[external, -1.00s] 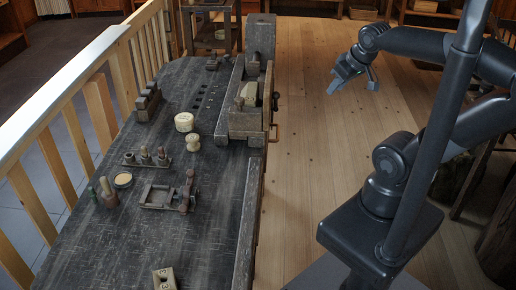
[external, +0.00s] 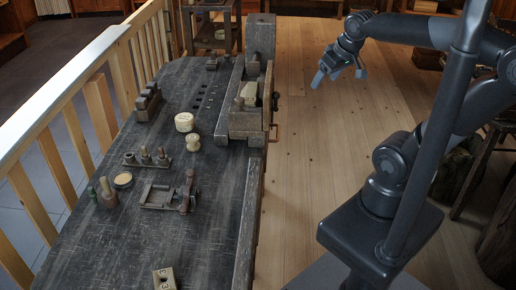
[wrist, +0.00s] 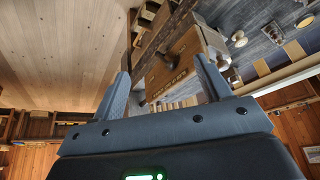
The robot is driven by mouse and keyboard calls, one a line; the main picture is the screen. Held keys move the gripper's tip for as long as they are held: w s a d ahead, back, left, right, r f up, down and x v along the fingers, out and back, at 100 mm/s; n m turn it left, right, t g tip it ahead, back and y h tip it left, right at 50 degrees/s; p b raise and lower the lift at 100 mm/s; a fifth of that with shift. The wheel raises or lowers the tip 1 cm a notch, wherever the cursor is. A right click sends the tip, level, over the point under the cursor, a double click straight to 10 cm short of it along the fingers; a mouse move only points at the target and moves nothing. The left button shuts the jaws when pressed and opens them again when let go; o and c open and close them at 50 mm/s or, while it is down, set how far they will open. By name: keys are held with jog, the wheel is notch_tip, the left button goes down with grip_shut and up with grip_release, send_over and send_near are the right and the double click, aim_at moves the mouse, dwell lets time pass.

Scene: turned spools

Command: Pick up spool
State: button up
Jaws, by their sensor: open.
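A small cream turned spool (external: 193,143) stands on the dark workbench (external: 95,240) in the external view, left of the wooden vise. A wider cream round piece (external: 184,122) stands just behind it. My gripper (external: 338,76) is open and empty, in the air over the floor to the right of the bench, well apart from the spool. In the wrist view my gripper's two fingers (wrist: 160,68) are spread, with nothing between them. Pale round pieces show on the bench there at upper right, too small to tell which is the spool.
The wooden vise (external: 245,122) rises along the bench's right edge, between my gripper and the spool. A rack with pegs (external: 146,158), a small wooden frame (external: 160,196) and a pale block with holes (external: 164,279) lie on the bench. A wooden railing (external: 90,98) runs along its left side.

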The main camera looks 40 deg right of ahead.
jog(key=w+a+r+g, duration=0.15)
jog(key=w+a, duration=0.45)
jog(key=w, duration=0.6)
jog(key=g, duration=0.4)
send_over(192, 137)
jog(key=shift+n, duration=0.3)
jog(key=f, duration=1.8)
jog(key=shift+s+a+f, duration=0.15)
jog(key=shift+s+a, duration=0.1)
jog(key=shift+s, duration=0.1)
notch_tip(192, 137, down, 5)
jog(key=shift+r, duration=0.15)
jog(key=shift+w+d+f, duration=0.15)
jog(key=shift+f, duration=1.35)
jog(key=shift+w+d+f, duration=0.1)
jog(key=shift+d+f, duration=0.05)
jog(key=shift+f, duration=1.35)
jog(key=shift+c, duration=0.3)
